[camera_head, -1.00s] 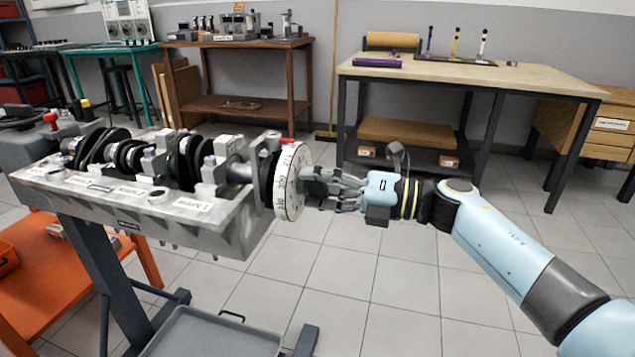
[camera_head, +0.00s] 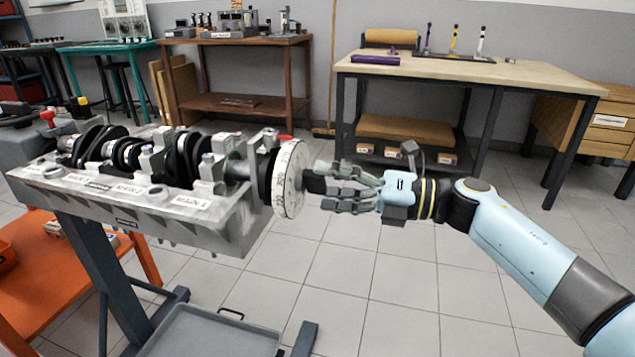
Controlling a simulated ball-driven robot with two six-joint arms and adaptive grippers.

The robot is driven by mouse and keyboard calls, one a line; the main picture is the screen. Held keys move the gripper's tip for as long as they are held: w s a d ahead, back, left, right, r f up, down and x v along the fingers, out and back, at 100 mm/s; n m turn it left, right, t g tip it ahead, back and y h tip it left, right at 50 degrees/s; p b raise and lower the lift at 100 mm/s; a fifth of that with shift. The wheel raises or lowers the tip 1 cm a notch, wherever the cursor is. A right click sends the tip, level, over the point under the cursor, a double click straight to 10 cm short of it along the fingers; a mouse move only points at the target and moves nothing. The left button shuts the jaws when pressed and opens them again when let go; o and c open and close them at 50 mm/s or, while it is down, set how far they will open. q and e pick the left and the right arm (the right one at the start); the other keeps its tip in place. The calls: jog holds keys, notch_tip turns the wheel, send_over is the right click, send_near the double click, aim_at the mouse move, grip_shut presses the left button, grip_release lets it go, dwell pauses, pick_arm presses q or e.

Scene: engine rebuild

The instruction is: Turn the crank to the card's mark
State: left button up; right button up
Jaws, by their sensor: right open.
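The crank (camera_head: 182,158) lies across the grey engine block (camera_head: 232,222) on a stand at the left. Its black and steel throws show along the block. The white degree wheel (camera_head: 290,178) with printed marks stands upright at the crank's right end. A small red pointer (camera_head: 285,138) sits at the wheel's top. A dark stub (camera_head: 314,183) sticks out from the wheel's middle. My right gripper (camera_head: 322,187) is open, just right of the wheel, with its fingers pointing at the stub. I cannot tell whether they touch it. No card is clearly seen. My left gripper is out of view.
A grey tray (camera_head: 215,335) is low under the stand. An orange bench (camera_head: 85,265) stands at the lower left. A wooden-topped table (camera_head: 430,69) and a brown bench (camera_head: 240,40) stand behind. The tiled floor in the middle is free.

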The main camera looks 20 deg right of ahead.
jog(key=v, duration=0.9)
jog(key=shift+s+d, duration=0.15)
jog(key=shift+f, duration=0.1)
jog(key=s+d+f+m+t+h, duration=0.15)
jog(key=s+f+m+h, duration=0.4)
jog(key=f, duration=0.55)
jog(key=s+d+f+m+h, duration=0.25)
jog(key=s+f+m, duration=0.35)
jog(key=f+m, duration=0.45)
jog(key=s+d+f+m+t+h, duration=0.1)
jog(key=s+f+m+h, duration=0.4)
jog(key=f, duration=0.7)
jog(key=s+f+m+g+h, duration=0.1)
jog(key=s+f+m+g, duration=0.3)
jog(key=s, duration=0.6)
jog(key=s+f+m+g+h, duration=0.1)
jog(key=s+f+m+g, duration=0.3)
jog(key=s, duration=0.7)
jog(key=s+f+m+g, duration=0.4)
jog(key=s+f+m, duration=0.2)
jog(key=s, duration=0.5)
jog(key=shift+f+h, duration=0.4)
jog(key=shift+f, duration=0.6)
